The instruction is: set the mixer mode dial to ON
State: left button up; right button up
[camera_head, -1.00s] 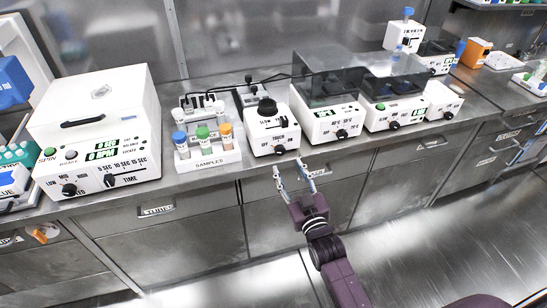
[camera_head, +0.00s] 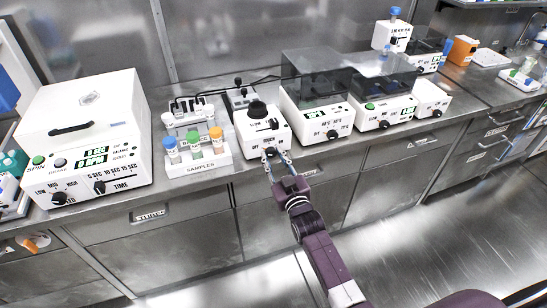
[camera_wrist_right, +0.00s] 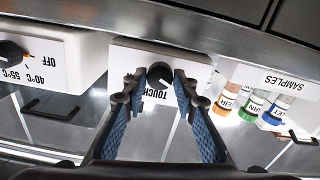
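The mixer (camera_head: 255,134) is a white box with a black round top, standing near the bench's front edge. Its black mode dial (camera_head: 271,151) is on the front face; the wrist view shows this dial (camera_wrist_right: 159,74) with part of the word TOUCH by it. My right gripper (camera_head: 277,157) is at the mixer front. In the wrist view its open fingers (camera_wrist_right: 156,90) lie on either side of the dial; I cannot tell whether they touch it. The dial's exact setting is too small to read. My left gripper is out of view.
A white rack marked SAMPLES (camera_head: 205,164) with capped tubes stands just left of the mixer. A heater with a clear lid (camera_head: 320,112) stands close on its right. A centrifuge (camera_head: 85,135) is farther left. The floor in front is clear.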

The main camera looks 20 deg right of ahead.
grip_shut()
